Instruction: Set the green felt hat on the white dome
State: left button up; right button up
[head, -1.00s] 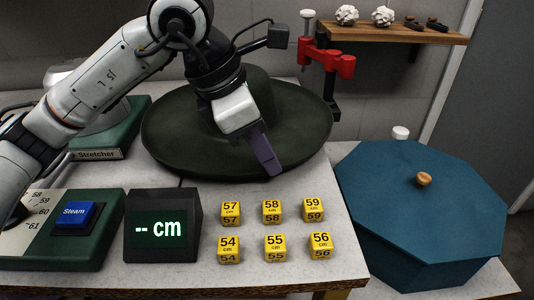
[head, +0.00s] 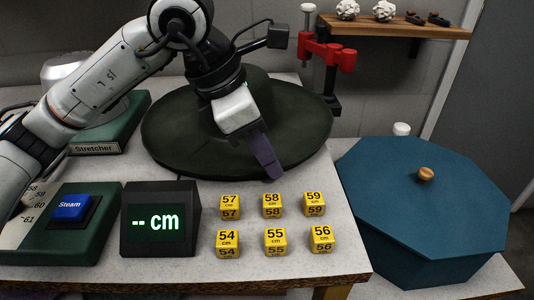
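The dark green felt hat (head: 175,135) lies brim down on the table in the middle back of the head view. My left gripper (head: 264,160) hangs over the front of the hat, with a purple-grey finger reaching down across the brim. Its other finger is hidden, so I cannot tell whether it is open or shut, or whether it touches the brim. A pale dome (head: 62,70) shows in part behind my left arm, above the green base labelled Stretcher (head: 97,148). My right gripper is not in view.
A display (head: 160,222) reads "-- cm" beside a blue Steam button (head: 72,207). Several yellow numbered cubes (head: 275,239) stand at the front. A blue octagonal box (head: 420,200) stands right. A red clamp (head: 328,53) is behind the hat, near a wooden shelf (head: 400,30).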

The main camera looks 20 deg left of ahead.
pick_arm(q)
jog(key=shift+o, duration=0.8)
